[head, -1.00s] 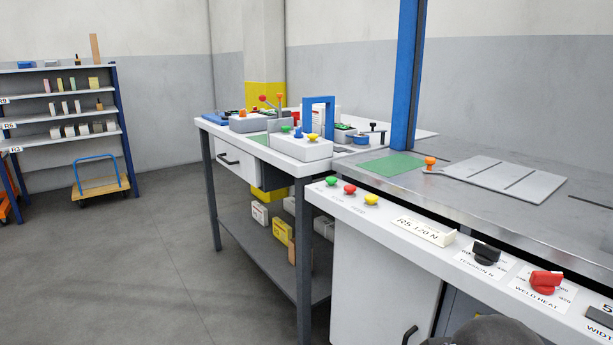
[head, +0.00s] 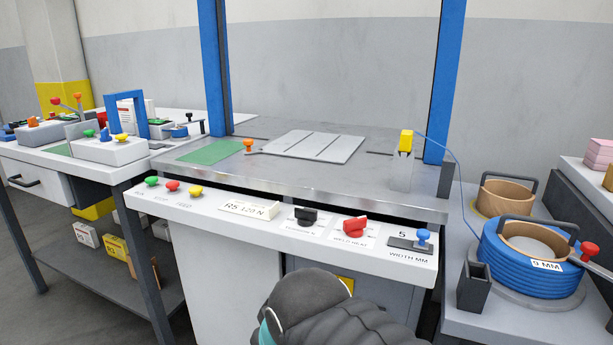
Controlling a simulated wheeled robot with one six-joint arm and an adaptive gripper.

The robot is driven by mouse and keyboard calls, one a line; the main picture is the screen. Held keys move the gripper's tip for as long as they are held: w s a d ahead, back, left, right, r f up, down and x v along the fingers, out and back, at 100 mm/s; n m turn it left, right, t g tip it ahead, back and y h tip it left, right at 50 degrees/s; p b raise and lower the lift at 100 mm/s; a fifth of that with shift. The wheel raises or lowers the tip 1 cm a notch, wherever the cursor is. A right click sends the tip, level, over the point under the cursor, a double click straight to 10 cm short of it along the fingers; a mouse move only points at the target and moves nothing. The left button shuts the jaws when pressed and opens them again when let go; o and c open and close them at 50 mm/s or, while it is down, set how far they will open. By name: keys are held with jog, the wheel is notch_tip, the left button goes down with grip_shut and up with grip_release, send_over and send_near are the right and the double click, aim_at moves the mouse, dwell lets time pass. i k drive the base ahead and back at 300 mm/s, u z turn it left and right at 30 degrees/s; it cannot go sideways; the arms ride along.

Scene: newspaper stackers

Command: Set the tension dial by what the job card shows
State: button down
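The tension dial (head: 306,216) is a black knob on a white label on the sloping front panel (head: 200,212) of the strapping machine. Its scale is too small to read. A cream job card (head: 250,209) reading "R5 120 N" lies on the panel just left of the dial. A red weld heat knob (head: 355,227) is right of the dial. Part of my dark arm shows at the bottom centre, below the panel. My gripper's fingers cannot be made out.
Green, red and yellow buttons (head: 173,187) sit at the panel's left end. A width slider with a blue knob (head: 423,236) is at its right end. A blue strap coil (head: 530,262) marked 9 MM stands at right. A side bench (head: 55,164) stands at left.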

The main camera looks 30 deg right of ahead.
aim_at(306, 217)
jog(key=z, duration=0.55)
jog(key=k, duration=1.3)
jog(key=u, duration=0.15)
jog(key=i, duration=0.65)
jog(key=u, duration=0.7)
jog(key=i, duration=0.7)
jog(key=z, duration=0.6)
jog(key=i, duration=0.6)
jog(key=z, duration=0.5)
